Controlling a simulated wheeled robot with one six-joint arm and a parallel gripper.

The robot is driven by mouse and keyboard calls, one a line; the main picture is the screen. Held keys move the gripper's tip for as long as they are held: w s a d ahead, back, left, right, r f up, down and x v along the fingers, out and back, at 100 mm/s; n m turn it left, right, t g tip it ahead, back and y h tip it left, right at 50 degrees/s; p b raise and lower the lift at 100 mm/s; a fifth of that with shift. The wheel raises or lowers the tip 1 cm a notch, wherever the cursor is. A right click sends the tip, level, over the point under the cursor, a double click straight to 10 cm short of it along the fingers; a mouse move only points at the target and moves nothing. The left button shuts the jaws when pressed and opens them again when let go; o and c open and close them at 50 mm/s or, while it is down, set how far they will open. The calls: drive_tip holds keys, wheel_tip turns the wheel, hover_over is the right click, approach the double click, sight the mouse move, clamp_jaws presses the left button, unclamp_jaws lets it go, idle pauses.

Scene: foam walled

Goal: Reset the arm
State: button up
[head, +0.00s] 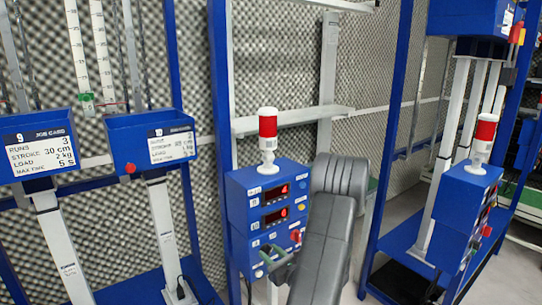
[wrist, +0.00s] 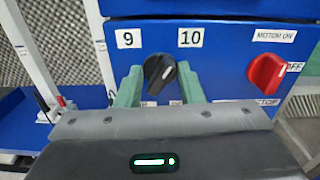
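My gripper (wrist: 160,82) has its two green fingers apart in the wrist view, one on each side of a black selector knob (wrist: 160,70). I cannot tell whether either finger touches the knob. The knob's white mark tilts up to the right, and the labels 9 (wrist: 128,39) and 10 (wrist: 190,37) stand above it. In the head view my grey arm (head: 325,240) reaches to the front of the blue control box (head: 238,205). There my gripper (head: 270,258) is low at the box, and the black knob cannot be made out.
A red knob (wrist: 267,72) marked MOTOR ON sits to the right on the panel. The box has two red displays (head: 275,193) and a red-white beacon (head: 268,135) on top. Blue frame posts (head: 222,100) and test rigs with job cards (head: 170,148) stand around it.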

drive_tip(key=n+p, duration=0.1)
drive_tip(key=n, duration=0.4)
drive_tip(key=shift+a, duration=0.1)
drive_tip(key=b+v, duration=0.1)
drive_tip(key=v, duration=0.5)
drive_tip(key=shift+s, duration=0.15)
